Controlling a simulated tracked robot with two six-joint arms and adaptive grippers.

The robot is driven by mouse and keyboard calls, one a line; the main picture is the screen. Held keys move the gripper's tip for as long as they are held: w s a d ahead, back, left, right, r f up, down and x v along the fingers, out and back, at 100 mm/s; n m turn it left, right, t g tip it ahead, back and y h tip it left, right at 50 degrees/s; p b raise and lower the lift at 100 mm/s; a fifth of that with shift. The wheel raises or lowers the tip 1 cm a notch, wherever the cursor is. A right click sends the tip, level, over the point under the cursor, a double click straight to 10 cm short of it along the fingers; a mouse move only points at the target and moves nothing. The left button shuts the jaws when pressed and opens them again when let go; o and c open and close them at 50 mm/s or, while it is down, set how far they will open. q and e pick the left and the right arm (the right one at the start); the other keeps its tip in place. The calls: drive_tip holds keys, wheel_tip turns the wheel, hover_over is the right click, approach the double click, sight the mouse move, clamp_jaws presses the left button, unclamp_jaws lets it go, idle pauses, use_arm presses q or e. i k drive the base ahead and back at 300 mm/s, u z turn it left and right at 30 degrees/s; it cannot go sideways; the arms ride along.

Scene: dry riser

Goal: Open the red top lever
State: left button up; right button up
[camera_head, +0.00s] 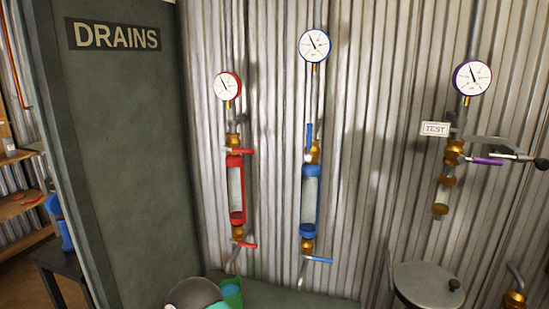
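The red top lever (239,151) is on the brass valve above the red-capped sight glass (236,190), on the corrugated wall left of centre. It lies crosswise, roughly level, across the vertical pipe. A red-rimmed gauge (228,87) is above it. A red bottom lever (245,244) also lies crosswise on the lower valve. Neither of my grippers can be made out in the head view, and nothing is seen touching the red levers.
To the right is a blue line with a gauge (314,45), an upright top lever (309,135) and a crosswise bottom lever (318,259). Farther right are a purple lever (485,161) and a TEST sign (435,129). A dark DRAINS panel (125,150) stands left. A green bucket (232,292) is below.

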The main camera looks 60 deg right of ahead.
sight(243, 151)
drive_tip(key=u, duration=0.1)
drive_tip(key=k, duration=0.25)
drive_tip(key=z, duration=0.9)
drive_tip(key=i, duration=1.15)
drive_tip(key=z, duration=0.75)
drive_tip(key=k, duration=0.65)
drive_tip(key=z, duration=0.15)
drive_tip(key=i, duration=0.7)
drive_tip(key=u, duration=0.15)
